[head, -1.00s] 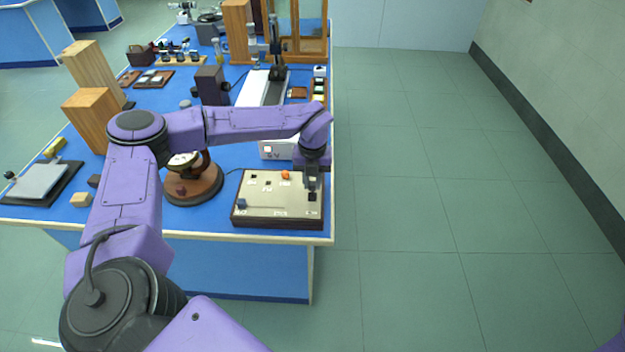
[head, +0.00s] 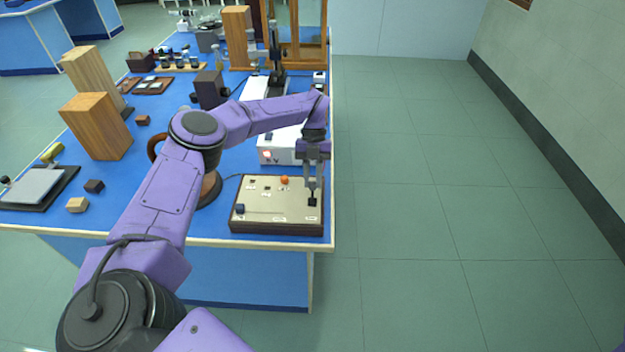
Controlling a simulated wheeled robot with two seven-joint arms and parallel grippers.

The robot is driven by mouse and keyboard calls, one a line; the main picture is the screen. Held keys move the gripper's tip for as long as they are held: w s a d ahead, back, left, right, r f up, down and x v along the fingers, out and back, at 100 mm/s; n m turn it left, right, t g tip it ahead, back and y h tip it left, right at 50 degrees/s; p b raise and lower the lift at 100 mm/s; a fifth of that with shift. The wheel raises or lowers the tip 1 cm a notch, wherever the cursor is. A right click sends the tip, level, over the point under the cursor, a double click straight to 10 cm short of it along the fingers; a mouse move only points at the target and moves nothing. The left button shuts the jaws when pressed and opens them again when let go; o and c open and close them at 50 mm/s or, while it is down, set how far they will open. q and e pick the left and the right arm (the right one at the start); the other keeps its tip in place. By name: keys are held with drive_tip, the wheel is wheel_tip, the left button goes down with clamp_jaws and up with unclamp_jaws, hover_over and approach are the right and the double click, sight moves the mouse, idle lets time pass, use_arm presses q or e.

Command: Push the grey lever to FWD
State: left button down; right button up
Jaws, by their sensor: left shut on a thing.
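The control panel (head: 275,207) is a beige board in a dark brown frame at the blue bench's near right corner. My left gripper (head: 312,194) points down over its right side. Its fingers are shut at a small dark grey lever (head: 312,203), which they partly hide. An orange knob (head: 285,180) stands at the panel's back, and a dark blue knob (head: 240,208) at its left front. Small white labels are on the board, too small to read, so I cannot tell which marks FWD. My right gripper is not in view.
A white box with a red light (head: 280,152) stands just behind the panel. A round brown wooden base (head: 210,188) is to its left, partly behind my arm. Wooden blocks (head: 97,127) stand farther left. The floor right of the bench is clear.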

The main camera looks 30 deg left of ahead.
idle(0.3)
use_arm(q)
drive_tip(key=c, duration=1)
unclamp_jaws()
drive_tip(key=shift+f, duration=0.1)
drive_tip(key=shift+o, duration=0.2)
